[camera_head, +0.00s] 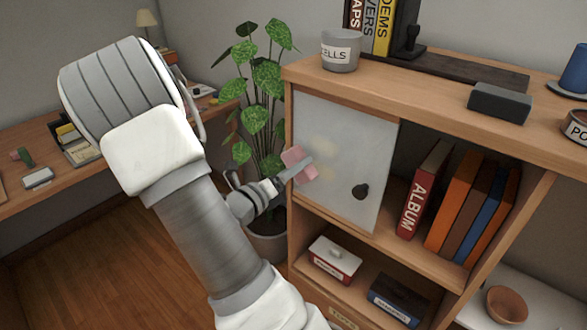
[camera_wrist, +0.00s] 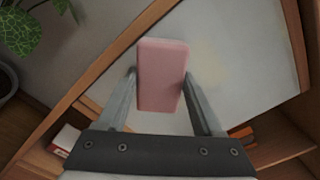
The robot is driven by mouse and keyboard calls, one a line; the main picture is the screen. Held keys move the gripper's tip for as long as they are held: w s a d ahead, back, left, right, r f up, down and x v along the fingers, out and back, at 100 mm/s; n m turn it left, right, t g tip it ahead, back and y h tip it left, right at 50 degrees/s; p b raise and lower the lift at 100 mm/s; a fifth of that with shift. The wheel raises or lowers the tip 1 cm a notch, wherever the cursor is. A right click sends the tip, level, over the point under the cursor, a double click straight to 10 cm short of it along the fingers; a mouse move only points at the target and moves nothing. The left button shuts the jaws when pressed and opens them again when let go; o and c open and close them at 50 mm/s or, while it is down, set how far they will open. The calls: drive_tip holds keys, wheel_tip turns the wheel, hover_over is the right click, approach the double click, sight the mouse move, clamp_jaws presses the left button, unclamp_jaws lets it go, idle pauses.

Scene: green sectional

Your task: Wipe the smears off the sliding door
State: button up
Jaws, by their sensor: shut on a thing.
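In the head view the pink pad (camera_head: 299,162) is in front of the door's left edge. I cannot tell whether it touches the door.
Right of the door, the open compartment holds a red album (camera_head: 424,190) and several books. A grey cup (camera_head: 340,50) and a dark block (camera_head: 499,103) stand on the cabinet top. A potted plant (camera_head: 262,90) is close on the left, behind my arm.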

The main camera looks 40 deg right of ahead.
drive_tip(key=shift+w+d, duration=0.1)
drive_tip(key=shift+d, duration=0.4)
